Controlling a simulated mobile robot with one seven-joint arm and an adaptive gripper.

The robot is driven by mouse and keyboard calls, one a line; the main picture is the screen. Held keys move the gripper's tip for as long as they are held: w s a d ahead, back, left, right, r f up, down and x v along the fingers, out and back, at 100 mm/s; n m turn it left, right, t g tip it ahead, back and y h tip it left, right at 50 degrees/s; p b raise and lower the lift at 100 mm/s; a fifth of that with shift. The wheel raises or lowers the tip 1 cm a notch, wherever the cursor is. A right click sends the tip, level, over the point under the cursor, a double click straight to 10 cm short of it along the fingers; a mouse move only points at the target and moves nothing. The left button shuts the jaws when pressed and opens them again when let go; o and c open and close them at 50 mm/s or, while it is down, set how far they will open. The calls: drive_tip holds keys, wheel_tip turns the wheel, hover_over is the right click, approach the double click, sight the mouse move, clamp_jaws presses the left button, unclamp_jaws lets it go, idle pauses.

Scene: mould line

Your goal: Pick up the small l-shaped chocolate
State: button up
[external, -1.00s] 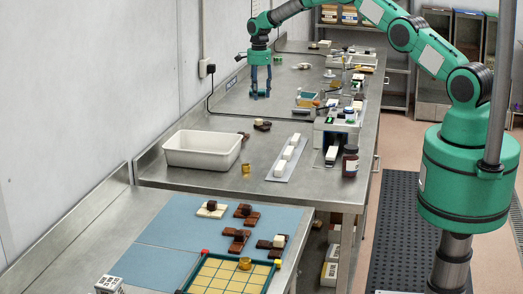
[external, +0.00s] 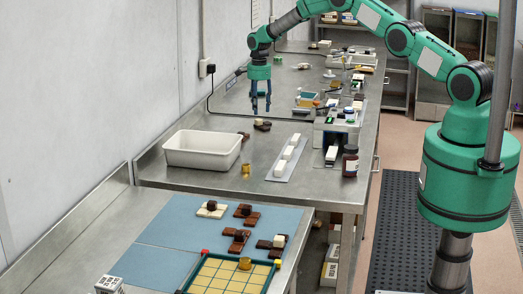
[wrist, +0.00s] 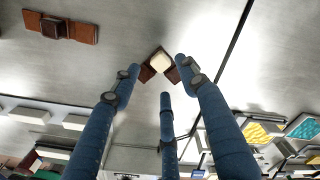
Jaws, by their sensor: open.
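A small brown L-shaped chocolate (wrist: 147,73) with a cream square piece (wrist: 160,61) on its corner shows ahead of the fingertips in the wrist view. It appears to be the brown piece with a cream top (external: 262,125) on the steel table in the external view. My gripper (external: 261,108) hangs fingers-down above the table, just beyond this chocolate. In the wrist view its three blue fingers (wrist: 160,78) are apart, with nothing between them. One fingertip overlaps the chocolate's right arm in the picture; I see no clear contact.
A brown bar with a dark cube (wrist: 65,27) lies to the left in the wrist view. A white tub (external: 203,150), a gold piece (external: 246,168) and a strip with white blocks (external: 287,158) stand nearer. Several other chocolates lie on the blue mat (external: 170,226).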

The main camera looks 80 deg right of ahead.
sight(259, 119)
drive_tip(key=shift+d+f+p, duration=0.15)
drive_tip(key=shift+f+p, duration=0.2)
drive_tip(key=shift+f, duration=2.15)
clamp_jaws()
